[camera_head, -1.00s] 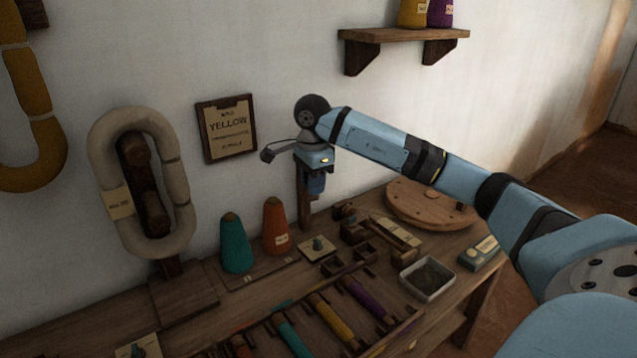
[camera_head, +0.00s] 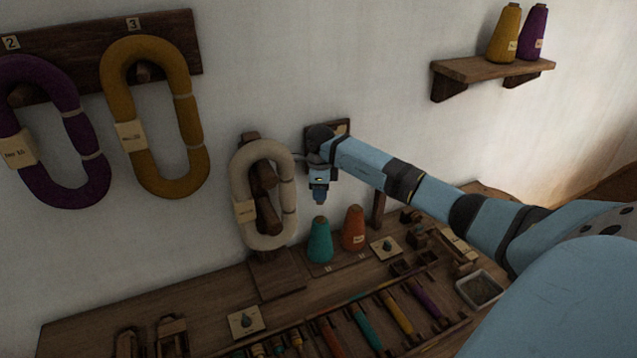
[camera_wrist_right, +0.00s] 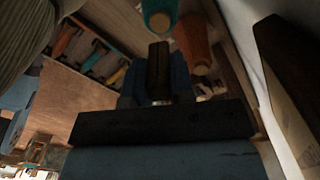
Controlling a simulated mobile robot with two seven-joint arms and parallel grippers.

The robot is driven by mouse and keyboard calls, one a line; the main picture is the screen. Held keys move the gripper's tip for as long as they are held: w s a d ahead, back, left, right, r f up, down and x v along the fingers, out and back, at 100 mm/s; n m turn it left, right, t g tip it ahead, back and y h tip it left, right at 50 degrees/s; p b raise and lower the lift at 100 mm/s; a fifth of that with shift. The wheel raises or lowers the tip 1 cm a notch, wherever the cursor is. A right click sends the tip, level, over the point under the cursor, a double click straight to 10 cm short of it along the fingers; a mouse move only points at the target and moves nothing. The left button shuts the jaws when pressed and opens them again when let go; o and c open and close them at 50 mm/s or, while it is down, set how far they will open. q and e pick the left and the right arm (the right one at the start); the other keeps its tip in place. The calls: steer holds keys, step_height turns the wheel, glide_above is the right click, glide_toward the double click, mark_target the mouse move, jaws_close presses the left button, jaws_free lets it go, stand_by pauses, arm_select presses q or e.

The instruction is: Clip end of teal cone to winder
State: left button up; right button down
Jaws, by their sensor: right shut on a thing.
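The teal cone (camera_head: 320,242) stands upright on the bench beside the orange cone (camera_head: 354,230). Its top also shows at the upper edge of the right wrist view (camera_wrist_right: 159,14). My right gripper (camera_head: 319,198) points down just above the teal cone, apart from it. A wooden post (camera_head: 378,210) stands right of the cones; I cannot tell which part is the winder. My left gripper is not in view.
A cream skein (camera_head: 264,195) hangs on a wooden stand left of the cones. A rack of coloured bobbins (camera_head: 397,314) lies in front. A white-rimmed tray (camera_head: 480,290) sits to the right. Purple (camera_head: 85,135) and mustard (camera_head: 183,112) skeins hang on the wall.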

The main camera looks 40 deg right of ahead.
mark_target(321, 204)
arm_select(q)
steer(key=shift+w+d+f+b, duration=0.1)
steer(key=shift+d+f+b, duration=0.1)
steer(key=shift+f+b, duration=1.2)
arm_select(e)
steer(key=shift+f, duration=2.6)
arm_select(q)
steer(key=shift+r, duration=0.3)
arm_select(e)
steer(key=shift+r, duration=0.1)
steer(key=shift+r+p, duration=1.45)
steer(key=shift+r, duration=1.05)
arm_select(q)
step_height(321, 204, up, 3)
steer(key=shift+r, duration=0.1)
arm_select(e)
steer(key=shift+f, duration=0.1)
